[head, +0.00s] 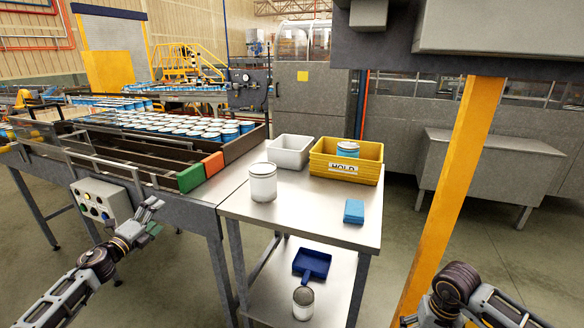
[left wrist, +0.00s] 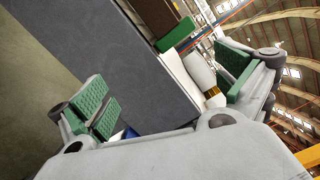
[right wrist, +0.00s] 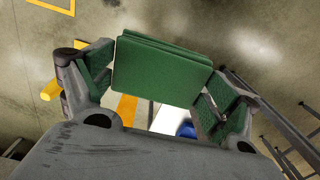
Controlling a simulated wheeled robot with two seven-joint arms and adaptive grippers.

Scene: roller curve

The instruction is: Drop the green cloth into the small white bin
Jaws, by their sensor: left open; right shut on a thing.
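The small white bin (head: 289,152) stands at the back left of the steel table, beside the yellow bin. It is open at the top, and I see no cloth in it. The green cloth (right wrist: 162,70) is a flat folded block in the right wrist view, held between the green finger pads of my right gripper (right wrist: 160,82). That gripper is over the floor; in the head view only my right arm shows, low at the right, and the cloth is not visible. My left gripper (head: 152,212) is open and empty, in front of the conveyor control box; it also shows in the left wrist view (left wrist: 165,85).
On the steel table (head: 300,210) are a white can (head: 263,182), a blue block (head: 354,211) and a yellow bin (head: 346,172) holding a can. A blue dustpan (head: 312,263) and a can (head: 303,303) are on the lower shelf. A yellow post (head: 455,190) stands right of the table.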

